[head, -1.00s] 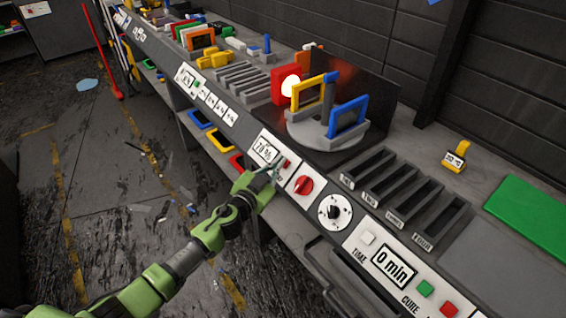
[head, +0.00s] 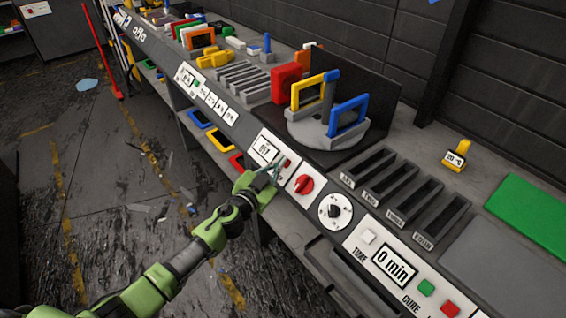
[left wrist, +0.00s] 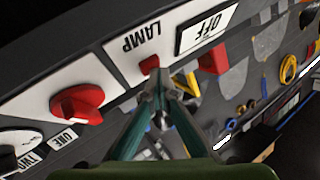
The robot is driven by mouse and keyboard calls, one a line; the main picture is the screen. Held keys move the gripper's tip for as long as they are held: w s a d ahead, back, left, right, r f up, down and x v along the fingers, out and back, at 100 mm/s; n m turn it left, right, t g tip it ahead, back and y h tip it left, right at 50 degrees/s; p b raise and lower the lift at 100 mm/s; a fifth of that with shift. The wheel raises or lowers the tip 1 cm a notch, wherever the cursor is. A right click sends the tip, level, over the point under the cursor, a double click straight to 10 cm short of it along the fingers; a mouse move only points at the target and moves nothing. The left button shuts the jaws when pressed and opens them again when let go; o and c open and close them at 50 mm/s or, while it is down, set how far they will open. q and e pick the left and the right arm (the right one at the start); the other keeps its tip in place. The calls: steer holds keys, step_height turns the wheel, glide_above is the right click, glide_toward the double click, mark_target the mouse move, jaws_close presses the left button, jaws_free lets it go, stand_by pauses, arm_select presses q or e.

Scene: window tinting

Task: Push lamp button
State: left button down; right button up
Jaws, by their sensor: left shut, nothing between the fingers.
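The lamp panel (head: 262,147) is on the bench's front face, and its small display reads OFF. In the left wrist view the LAMP label and the OFF display (left wrist: 207,29) show upside down. The red lamp button (left wrist: 150,64) is just beyond my fingertips there. My left gripper (head: 277,170) is shut and empty, its tips at or very near the button; I cannot tell if they touch. The red lamp housing (head: 286,82) by the turntable is dark. My right gripper is not in view.
A red knob (head: 304,184) and a black dial (head: 334,211) sit right of the button. The turntable (head: 325,132) holds yellow and blue frames. A cure panel (head: 393,265) reads 0 min. Floor left of the bench is mostly open.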

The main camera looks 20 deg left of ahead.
arm_select(q)
steer(key=shift+f, duration=0.1)
stand_by(0.3)
steer(key=shift+s+a+r+p, duration=0.1)
steer(key=shift+s+r+p, duration=0.1)
steer(key=shift+p, duration=0.15)
steer(key=shift+s+a+r+p, duration=0.15)
steer(key=shift+r+p, duration=0.3)
steer(key=s+a+r+p, duration=0.2)
steer(key=s+r+p, duration=0.1)
steer(key=shift+a+r+p, duration=0.15)
steer(key=shift+r+p, duration=0.05)
steer(key=shift+p, duration=0.1)
